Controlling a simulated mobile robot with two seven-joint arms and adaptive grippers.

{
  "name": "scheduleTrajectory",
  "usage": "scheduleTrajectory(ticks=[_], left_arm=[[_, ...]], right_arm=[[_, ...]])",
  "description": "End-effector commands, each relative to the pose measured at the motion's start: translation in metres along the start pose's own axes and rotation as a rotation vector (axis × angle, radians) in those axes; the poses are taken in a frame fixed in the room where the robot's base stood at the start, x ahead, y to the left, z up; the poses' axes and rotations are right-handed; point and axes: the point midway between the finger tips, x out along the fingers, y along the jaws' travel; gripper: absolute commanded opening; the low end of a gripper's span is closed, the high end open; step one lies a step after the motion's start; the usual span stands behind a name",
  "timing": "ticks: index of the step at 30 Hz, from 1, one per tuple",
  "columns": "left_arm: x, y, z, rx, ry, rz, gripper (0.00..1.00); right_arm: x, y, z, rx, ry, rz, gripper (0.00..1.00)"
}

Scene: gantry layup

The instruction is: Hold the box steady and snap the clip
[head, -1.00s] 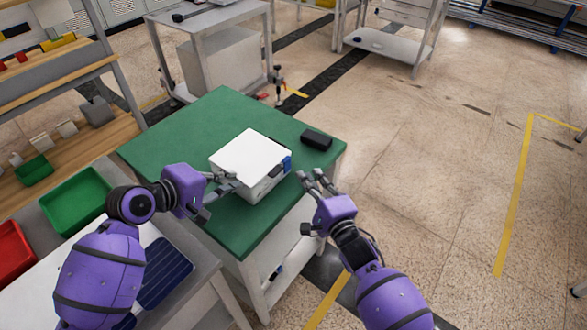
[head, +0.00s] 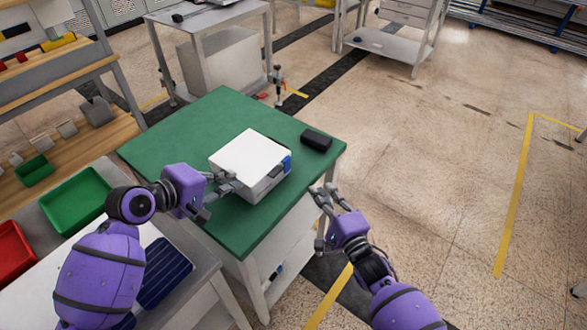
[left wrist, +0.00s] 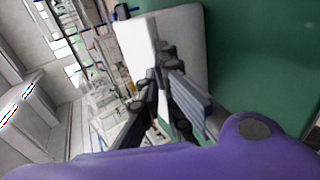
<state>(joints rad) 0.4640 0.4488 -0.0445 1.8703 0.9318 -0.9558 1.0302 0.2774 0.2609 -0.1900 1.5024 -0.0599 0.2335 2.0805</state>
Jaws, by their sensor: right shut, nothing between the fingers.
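A white box (head: 250,158) with grey sides sits on the green table top (head: 170,140). A blue clip (head: 287,163) shows at its right corner; I cannot tell whether it is snapped. My left gripper (head: 232,182) is at the box's near left side, its fingertips at or against the box. In the left wrist view, the fingers (left wrist: 160,62) reach the pale box (left wrist: 185,35); whether they grip it is unclear. My right gripper (head: 325,193) is shut and empty, apart from the box, off the table's right edge.
A small black block (head: 316,139) lies on the table behind and right of the box. A bench with a green bin (head: 75,198) and a red bin (head: 14,250) stands at the left. Floor to the right is open.

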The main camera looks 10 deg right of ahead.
Motion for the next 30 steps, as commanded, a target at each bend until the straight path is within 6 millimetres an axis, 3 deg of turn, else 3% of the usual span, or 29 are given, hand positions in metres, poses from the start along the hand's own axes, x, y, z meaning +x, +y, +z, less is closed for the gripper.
scheduleTrajectory(ticks=[1,11,17,30], left_arm=[[0.0050,-0.0224,0.0050,-0.013,-0.013,-0.042,0.00],[0.0050,-0.0224,0.0050,-0.013,-0.013,-0.042,0.00],[0.0051,-0.0220,0.0051,-0.014,-0.014,-0.041,0.27],[0.0032,-0.0180,0.0040,-0.013,-0.013,-0.035,0.27]], right_arm=[[-0.0020,0.0045,-0.0011,0.001,0.001,0.004,0.00],[-0.0020,0.0046,-0.0013,0.001,0.001,0.004,0.00],[-0.0018,0.0043,-0.0012,0.001,0.001,0.004,0.00],[-0.0013,0.0026,-0.0009,0.001,0.000,0.002,0.00]])
